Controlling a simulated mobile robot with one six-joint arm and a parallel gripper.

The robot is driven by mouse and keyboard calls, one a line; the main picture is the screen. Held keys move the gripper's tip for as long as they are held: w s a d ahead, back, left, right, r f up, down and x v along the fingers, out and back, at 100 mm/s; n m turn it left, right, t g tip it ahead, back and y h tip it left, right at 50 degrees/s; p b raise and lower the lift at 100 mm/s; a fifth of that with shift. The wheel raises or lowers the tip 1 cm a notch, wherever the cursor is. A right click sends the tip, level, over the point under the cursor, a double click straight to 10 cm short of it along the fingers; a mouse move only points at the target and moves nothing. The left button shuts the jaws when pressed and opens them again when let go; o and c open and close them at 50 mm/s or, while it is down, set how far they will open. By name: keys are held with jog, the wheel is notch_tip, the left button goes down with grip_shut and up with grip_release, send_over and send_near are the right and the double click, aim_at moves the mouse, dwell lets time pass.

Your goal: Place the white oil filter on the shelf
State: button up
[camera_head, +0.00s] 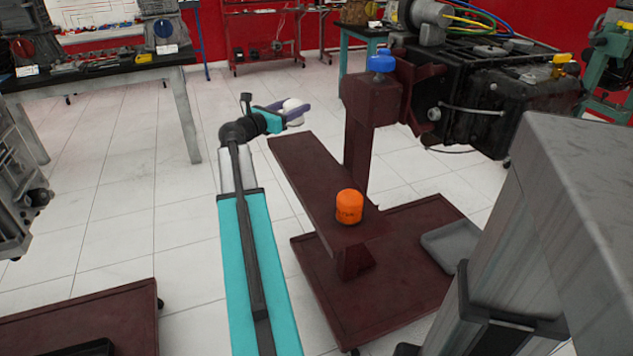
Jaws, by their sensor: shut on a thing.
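The white oil filter (293,106) is held between the fingers of my gripper (290,113), in the upper middle of the view. The fingers partly hide it. My gripper is shut on it, in the air near the far left end of a long dark red shelf board (302,172). I cannot tell its exact height above the board. An orange oil filter (349,206) stands upright on the near part of this board. The rest of the board's top is bare.
A grey tray (450,243) lies on the lower base. A workbench (100,72) with tools stands at left. White floor lies clear between.

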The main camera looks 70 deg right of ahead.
aim_at(299, 120)
jog(key=shift+s+d, duration=0.5)
jog(key=shift+s, duration=0.25)
jog(key=shift+f+b, duration=0.8)
jog(key=shift+f, duration=1.65)
jog(key=shift+f, duration=0.1)
jog(key=shift+f+b, duration=0.8)
jog(key=shift+f, duration=1.6)
jog(key=shift+f, duration=0.1)
jog(key=o, duration=1.2)
jog(key=shift+o, duration=0.2)
